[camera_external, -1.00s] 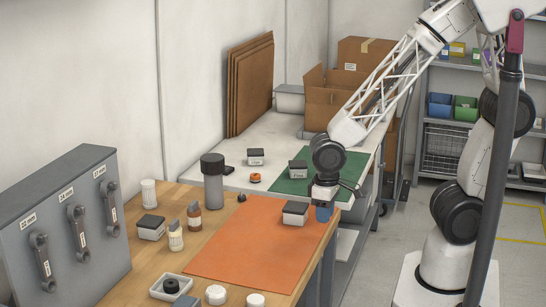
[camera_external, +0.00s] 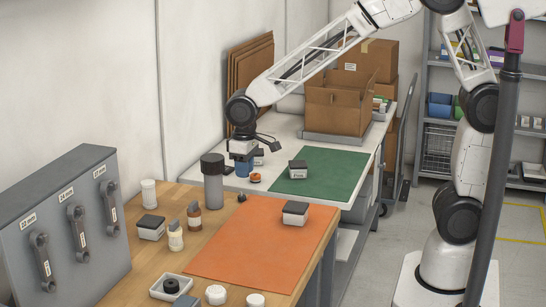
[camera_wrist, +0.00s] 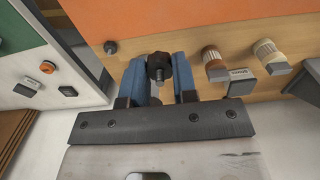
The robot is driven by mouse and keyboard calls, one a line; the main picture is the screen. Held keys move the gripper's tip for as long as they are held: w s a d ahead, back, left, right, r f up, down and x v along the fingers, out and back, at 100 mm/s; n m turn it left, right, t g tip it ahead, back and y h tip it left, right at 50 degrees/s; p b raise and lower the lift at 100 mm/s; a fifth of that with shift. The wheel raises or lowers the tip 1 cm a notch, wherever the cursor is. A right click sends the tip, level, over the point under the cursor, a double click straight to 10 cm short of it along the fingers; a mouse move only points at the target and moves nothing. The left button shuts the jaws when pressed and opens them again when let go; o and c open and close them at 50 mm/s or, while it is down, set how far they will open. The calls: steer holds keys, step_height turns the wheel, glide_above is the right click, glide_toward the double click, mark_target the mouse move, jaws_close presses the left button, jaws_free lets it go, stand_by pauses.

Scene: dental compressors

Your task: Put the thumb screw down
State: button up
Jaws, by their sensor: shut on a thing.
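The thumb screw is too small and hidden to make out in the external view. I cannot tell whether it touches a surface.
An orange-and-black knob (camera_external: 255,178) and a small lidded box (camera_external: 258,157) are close to my gripper. A green mat (camera_external: 335,175) lies to the right. The wooden bench holds an orange mat (camera_external: 260,250), a small black knob (camera_external: 241,198) and bottles (camera_external: 194,218).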

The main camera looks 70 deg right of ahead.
steer(key=w+d+r, duration=0.1)
steer(key=w, duration=0.3)
steer(key=w+d+r, duration=0.1)
steer(key=w+d, duration=0.1)
steer(key=w, duration=0.2)
steer(key=w+d+r, duration=0.2)
steer(key=w, duration=0.3)
steer(key=w+d+r, duration=0.1)
steer(key=w+d, duration=0.6)
steer(key=w, duration=0.3)
steer(key=shift+w+d+r, duration=0.2)
steer(key=shift+d, duration=0.05)
